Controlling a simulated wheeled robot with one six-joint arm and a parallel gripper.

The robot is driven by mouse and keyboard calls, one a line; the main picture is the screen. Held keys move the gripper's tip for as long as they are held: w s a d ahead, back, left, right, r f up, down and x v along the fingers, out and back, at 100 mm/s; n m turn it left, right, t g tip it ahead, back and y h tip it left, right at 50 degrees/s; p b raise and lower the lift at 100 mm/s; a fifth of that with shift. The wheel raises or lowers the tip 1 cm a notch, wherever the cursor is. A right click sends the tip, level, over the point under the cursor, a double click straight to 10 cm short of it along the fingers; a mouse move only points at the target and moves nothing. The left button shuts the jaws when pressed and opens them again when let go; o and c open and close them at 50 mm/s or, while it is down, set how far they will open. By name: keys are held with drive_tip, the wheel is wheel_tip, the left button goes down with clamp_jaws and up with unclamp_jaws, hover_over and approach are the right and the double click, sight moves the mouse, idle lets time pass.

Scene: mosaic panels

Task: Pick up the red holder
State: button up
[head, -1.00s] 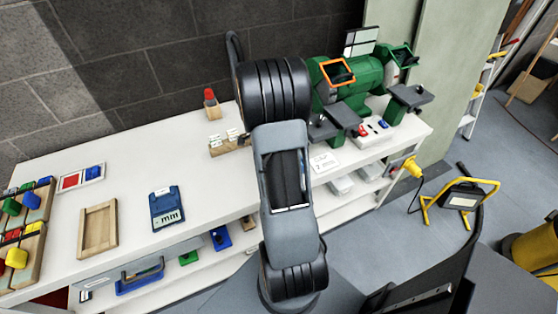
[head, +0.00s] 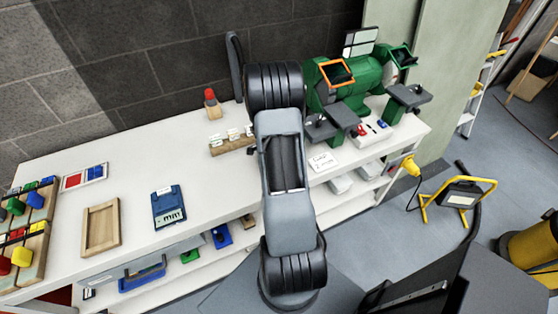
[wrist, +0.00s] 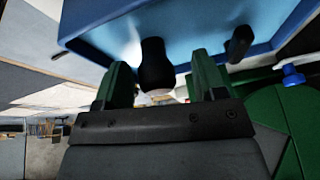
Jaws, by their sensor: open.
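My gripper (wrist: 158,62) shows in the wrist view with two green fingers apart. A black rounded knob (wrist: 156,66) shows between the fingers, in front of a blue panel (wrist: 190,25); I cannot tell whether they touch it. No red holder is clear in the wrist view. In the head view, a small red-topped piece (head: 210,95) stands on the bench near the wall, left of my arm; I cannot tell whether it is the holder. My gripper is hidden in the head view.
The white bench (head: 130,165) carries a wooden frame (head: 101,228), a blue device (head: 169,207) and a green grinder (head: 365,77). A blue piece (head: 220,236) and a green piece (head: 190,256) lie on the lower shelf. A yellow work lamp (head: 462,199) stands on the floor at right.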

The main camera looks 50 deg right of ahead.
clamp_jaws()
idle(0.4)
drive_tip(key=shift+r, duration=0.1)
